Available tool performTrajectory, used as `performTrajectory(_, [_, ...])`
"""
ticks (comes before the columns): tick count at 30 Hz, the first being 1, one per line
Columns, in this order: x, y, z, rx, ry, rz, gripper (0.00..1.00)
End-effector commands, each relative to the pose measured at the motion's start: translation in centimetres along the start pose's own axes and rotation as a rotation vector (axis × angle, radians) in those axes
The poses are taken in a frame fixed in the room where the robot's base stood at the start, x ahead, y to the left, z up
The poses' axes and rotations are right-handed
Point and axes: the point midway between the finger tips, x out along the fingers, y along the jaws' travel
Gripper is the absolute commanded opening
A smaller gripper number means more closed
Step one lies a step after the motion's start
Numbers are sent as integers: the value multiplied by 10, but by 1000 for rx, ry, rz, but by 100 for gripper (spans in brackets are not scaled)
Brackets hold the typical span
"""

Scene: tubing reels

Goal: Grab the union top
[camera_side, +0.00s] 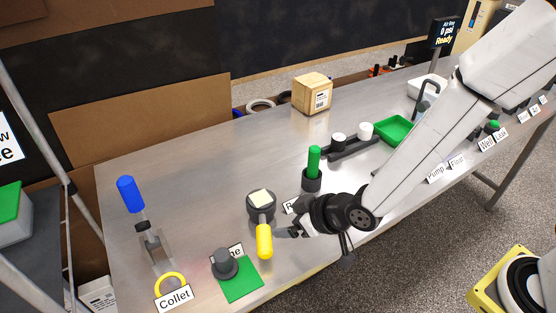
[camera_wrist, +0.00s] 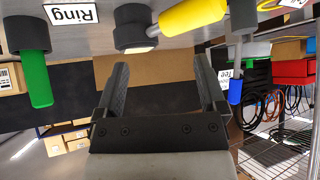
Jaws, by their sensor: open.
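No readable label says union, so I cannot tell for sure which part is the union top. A dark round piece (camera_side: 261,207) with a pale square on top stands on the bench, with a yellow cylinder (camera_side: 264,241) joined to or touching its front. In the wrist view this dark piece (camera_wrist: 134,27) and the yellow cylinder (camera_wrist: 191,16) appear at the top, beyond the fingers. My gripper (camera_side: 312,240) is open and empty, just right of the yellow cylinder in the side view. Its two spread fingers also show in the wrist view (camera_wrist: 161,75), with nothing between them.
A green rod (camera_side: 314,160) stands in a dark holder behind my gripper. A dark knob (camera_side: 225,263) sits by a green sheet (camera_side: 240,282). A blue-handled part (camera_side: 130,195) is at left. A cardboard box (camera_side: 313,94) and green tray (camera_side: 394,130) stand farther back. The bench's back left is clear.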

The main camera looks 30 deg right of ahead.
Motion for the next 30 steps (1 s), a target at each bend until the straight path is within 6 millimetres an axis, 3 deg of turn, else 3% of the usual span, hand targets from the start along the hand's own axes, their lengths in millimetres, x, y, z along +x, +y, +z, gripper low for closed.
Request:
performTrajectory(1, [7, -20, 3, -28, 33, -23, 90])
performTrajectory(6, [19, -69, 5, -86, 156, -74, 90])
performTrajectory(12, [23, -100, 9, -121, 240, -107, 90])
performTrajectory(22, [25, -106, 9, -127, 259, -113, 90])
performTrajectory(30, [43, -108, 4, -126, 259, -111, 90])
